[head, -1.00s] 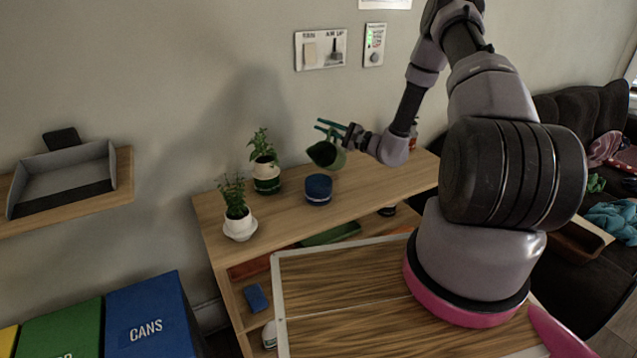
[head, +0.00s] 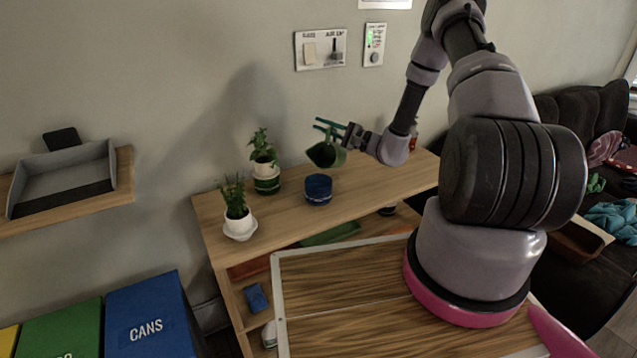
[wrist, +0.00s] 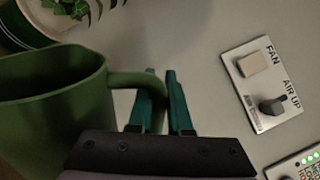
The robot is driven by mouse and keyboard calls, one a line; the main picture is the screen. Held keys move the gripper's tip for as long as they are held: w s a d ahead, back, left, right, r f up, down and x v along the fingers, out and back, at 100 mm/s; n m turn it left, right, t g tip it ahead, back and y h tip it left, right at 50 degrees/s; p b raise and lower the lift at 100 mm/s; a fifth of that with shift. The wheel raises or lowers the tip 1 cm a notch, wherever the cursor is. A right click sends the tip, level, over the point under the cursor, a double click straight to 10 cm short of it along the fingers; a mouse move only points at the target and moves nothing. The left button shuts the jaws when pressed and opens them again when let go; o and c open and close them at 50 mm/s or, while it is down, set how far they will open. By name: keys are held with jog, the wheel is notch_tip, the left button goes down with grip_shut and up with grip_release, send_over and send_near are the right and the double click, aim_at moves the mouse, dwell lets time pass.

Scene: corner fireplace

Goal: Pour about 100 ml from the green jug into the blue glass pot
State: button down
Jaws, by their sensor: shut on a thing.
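The green jug (head: 325,154) is held tilted above the shelf top, its mouth toward the left and down, just above the blue glass pot (head: 318,189). My gripper (head: 333,126) is shut on the jug's handle; in the wrist view its teal fingers (wrist: 167,102) close around the handle, and the jug (wrist: 55,105) fills the left side. The blue glass pot stands upright on the wooden shelf. No stream is clear between jug and pot, and the level inside either one cannot be made out.
A potted plant in a green-and-white pot (head: 266,178) stands left of the blue pot. Another plant in a white pot (head: 239,222) stands nearer the shelf's left end. A switch panel (head: 320,49) is on the wall behind.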

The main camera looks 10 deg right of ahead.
aim_at(331, 148)
jog(key=shift+s+a+r+n, duration=0.2)
jog(key=shift+s+a+n, duration=0.1)
jog(key=shift+s, duration=0.2)
jog(key=shift+s+a+r+n, duration=0.25)
jog(key=shift+s+r+n, duration=0.2)
jog(key=shift+n, duration=0.35)
dwell(1.1)
jog(key=w+m, duration=0.1)
jog(key=d+f+m, duration=0.1)
jog(key=w+f+m, duration=0.1)
jog(key=shift+w+d+m, duration=0.3)
jog(key=shift+w, duration=0.05)
jog(key=shift+w+d+f+m+t+h, duration=0.1)
jog(key=shift+w+d+m+t+h, duration=0.15)
jog(key=shift+m, duration=0.4)
jog(key=shift+w+d+f+m+t+h, duration=0.15)
jog(key=shift+w+m+h, duration=0.15)
jog(key=shift+m, duration=0.35)
jog(key=shift+w, duration=0.1)
dwell(0.6)
jog(key=shift+w+d+f+m, duration=0.2)
jog(key=shift+w+f+m, duration=0.05)
jog(key=shift+f+m, duration=0.2)
jog(key=w+d+f+m+h, duration=0.1)
jog(key=w+d+f+m, duration=0.3)
jog(key=w+f+m, duration=0.3)
jog(key=shift+f+m+g+h, duration=0.2)
jog(key=shift+m+g+h, duration=0.15)
jog(key=shift+m, duration=0.6)
